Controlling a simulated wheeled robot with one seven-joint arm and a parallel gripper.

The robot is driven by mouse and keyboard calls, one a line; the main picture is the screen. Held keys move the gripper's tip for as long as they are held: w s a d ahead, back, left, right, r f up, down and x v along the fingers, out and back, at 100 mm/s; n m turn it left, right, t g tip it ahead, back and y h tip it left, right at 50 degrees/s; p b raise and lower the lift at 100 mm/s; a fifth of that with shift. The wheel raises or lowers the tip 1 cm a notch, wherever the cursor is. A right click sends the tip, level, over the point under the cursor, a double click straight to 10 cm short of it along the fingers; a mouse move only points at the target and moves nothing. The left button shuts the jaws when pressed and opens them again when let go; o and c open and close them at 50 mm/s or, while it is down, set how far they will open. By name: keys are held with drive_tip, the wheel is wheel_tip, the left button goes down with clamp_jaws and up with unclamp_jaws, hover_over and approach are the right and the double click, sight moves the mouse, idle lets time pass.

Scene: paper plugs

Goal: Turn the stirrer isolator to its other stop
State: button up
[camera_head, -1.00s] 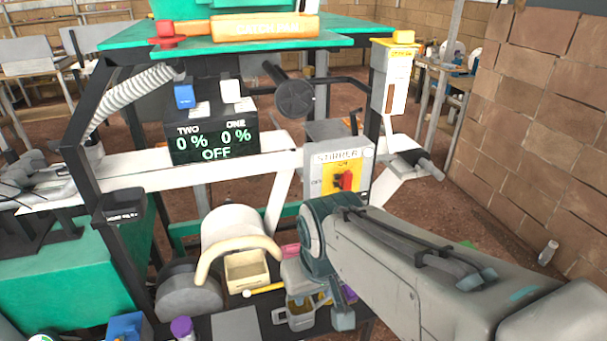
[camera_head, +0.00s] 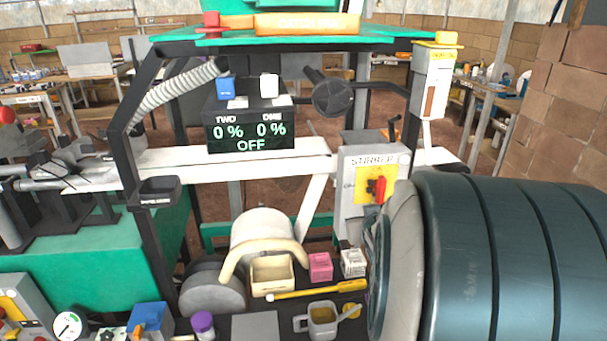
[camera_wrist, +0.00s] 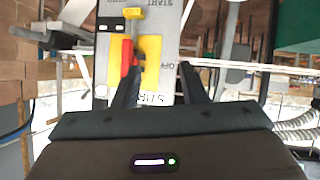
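The stirrer isolator is a grey box (camera_head: 350,208) with a yellow plate (camera_head: 363,192) and a red handle (camera_head: 379,187), on the frame's right side. The handle looks roughly upright, but its exact angle is hard to tell. In the wrist view the box appears upside down, with the yellow plate (camera_wrist: 150,60) and red handle (camera_wrist: 127,58) in front of my gripper (camera_wrist: 160,78). My gripper is open, its dark fingers apart. The left finger overlaps the area by the handle; I cannot tell if they touch. In the head view my arm hides the gripper and the box's lower right.
A display reading OFF (camera_head: 250,133) hangs left of the box. Below are a beige bin (camera_head: 271,277), pink box (camera_head: 320,267), yellow tool (camera_head: 315,290) and grey jug (camera_head: 321,322). A brick wall (camera_head: 560,90) is at right.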

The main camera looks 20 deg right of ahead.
drive_tip(key=d+f+t+b, duration=0.1)
drive_tip(key=d+f+t, duration=0.1)
drive_tip(key=d, duration=0.3)
drive_tip(key=t+b, duration=0.2)
drive_tip(key=t, duration=0.2)
approach(376, 189)
drive_tip(key=w+d+y, duration=0.1)
drive_tip(key=w+d, duration=0.2)
drive_tip(key=w, duration=0.3)
drive_tip(key=shift+w+r+p, duration=0.4)
drive_tip(key=shift+r+p, duration=0.05)
drive_tip(key=shift+d, duration=0.15)
clamp_jaws()
